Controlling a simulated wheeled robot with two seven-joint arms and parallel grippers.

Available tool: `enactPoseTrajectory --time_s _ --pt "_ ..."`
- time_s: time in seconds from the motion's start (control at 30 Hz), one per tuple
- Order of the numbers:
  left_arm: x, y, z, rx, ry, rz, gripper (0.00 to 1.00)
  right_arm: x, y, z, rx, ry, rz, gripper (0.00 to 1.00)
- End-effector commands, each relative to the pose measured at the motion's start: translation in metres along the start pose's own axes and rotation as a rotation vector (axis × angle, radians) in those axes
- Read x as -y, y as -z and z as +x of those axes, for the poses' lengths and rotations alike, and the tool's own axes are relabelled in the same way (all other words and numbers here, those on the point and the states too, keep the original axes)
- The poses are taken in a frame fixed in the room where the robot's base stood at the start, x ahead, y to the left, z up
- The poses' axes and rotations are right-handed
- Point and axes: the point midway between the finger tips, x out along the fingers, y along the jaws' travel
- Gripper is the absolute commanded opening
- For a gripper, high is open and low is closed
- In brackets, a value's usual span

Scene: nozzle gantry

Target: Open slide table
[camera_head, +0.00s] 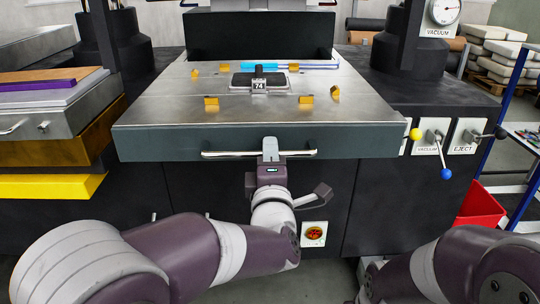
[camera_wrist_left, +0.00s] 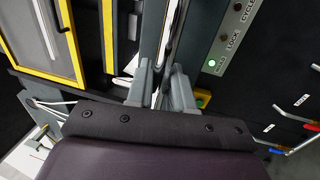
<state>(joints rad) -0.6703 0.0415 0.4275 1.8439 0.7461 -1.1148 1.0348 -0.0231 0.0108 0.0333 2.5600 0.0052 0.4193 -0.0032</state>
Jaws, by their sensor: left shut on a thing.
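The slide table (camera_head: 150,112) is a flat metal plate with a dark grey front panel, and its front juts out over the black machine base. A long silver bar handle (camera_head: 225,154) runs across the front panel. My left gripper (camera_head: 270,150) is at the middle of this handle and shut on it. In the left wrist view, the two grey fingers of my left gripper (camera_wrist_left: 163,82) stand on either side of the shiny bar, which runs up between them. My right arm shows at the lower right of the head view, but its gripper is not visible.
On the table lie a dark block with a "74" tag (camera_head: 260,86), several yellow clamps (camera_head: 211,101) and a blue rod (camera_head: 290,66). Levers marked VACUUM and EJECT (camera_head: 467,136) are to the right. A drawer unit (camera_head: 60,115) stands left, a red bin (camera_head: 481,207) right.

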Motion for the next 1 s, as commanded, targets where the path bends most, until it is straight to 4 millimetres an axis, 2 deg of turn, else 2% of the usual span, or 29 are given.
enactPoseTrajectory --time_s 0.5,0.53,0.57,0.6,0.87,1.0 --pt "0.001 0.0 -0.004 0.0 0.003 0.002 0.0 0.0 0.0 0.002 0.0 0.0 0.0 0.0" --pt "0.001 0.0 -0.004 0.0 0.003 0.002 0.25 0.0 0.0 0.002 0.0 0.0 0.0 0.0" --pt "0.001 0.0 -0.004 0.0 0.003 0.002 0.35 0.0 0.0 0.002 0.0 0.0 0.0 0.0" --pt "0.0 0.0 -0.004 0.0 0.002 0.001 0.39 0.0 0.0 0.002 0.0 0.0 0.0 0.0" --pt "-0.001 0.0 -0.004 0.0 0.0 0.0 0.39 0.0 0.0 0.002 0.0 0.0 0.0 0.0" --pt "-0.001 -0.001 -0.017 0.002 0.0 0.0 0.39 0.0 0.0 0.002 0.0 0.0 0.0 0.0"
